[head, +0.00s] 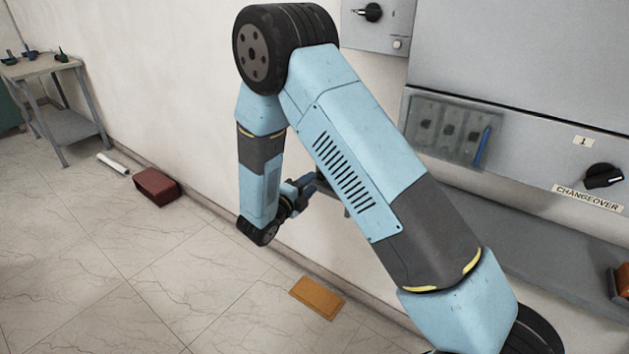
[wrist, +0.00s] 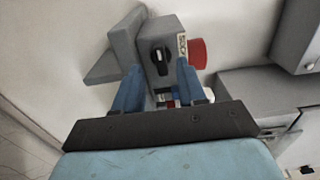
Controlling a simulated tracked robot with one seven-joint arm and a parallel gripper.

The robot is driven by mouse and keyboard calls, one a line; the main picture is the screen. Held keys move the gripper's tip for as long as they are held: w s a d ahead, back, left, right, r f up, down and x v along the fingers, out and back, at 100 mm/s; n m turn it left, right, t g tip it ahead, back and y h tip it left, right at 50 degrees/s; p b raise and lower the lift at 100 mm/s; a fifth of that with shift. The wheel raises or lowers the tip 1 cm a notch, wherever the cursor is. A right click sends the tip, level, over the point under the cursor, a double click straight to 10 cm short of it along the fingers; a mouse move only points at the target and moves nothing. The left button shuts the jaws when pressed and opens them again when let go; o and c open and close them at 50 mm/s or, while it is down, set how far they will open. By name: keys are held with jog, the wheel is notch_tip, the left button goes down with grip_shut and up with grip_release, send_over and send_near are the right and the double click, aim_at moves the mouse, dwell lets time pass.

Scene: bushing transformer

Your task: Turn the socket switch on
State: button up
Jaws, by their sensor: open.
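In the wrist view a grey box (wrist: 174,30) on the wall carries a black rotary switch (wrist: 160,61), a partly hidden label (wrist: 182,44) that seems to begin "SOC", and a red round part (wrist: 198,53) on its right side. My gripper (wrist: 158,66) is open, its two blue fingers apart on either side of the switch in the picture. Nothing is held between them. I cannot tell whether they touch the switch. In the head view my gripper (head: 304,188) is beside the wall, partly behind my arm; the grey box is hidden there.
A grey cabinet (head: 520,60) with a "CHANGEOVER" knob (head: 603,177) is at the right, above a grey ledge (head: 540,245). A smaller panel with a black knob (head: 371,12) is at the top. A red box (head: 156,188) and an orange-brown plate (head: 317,298) lie on the floor.

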aim_at(320, 176)
jog(key=shift+x, duration=1.75)
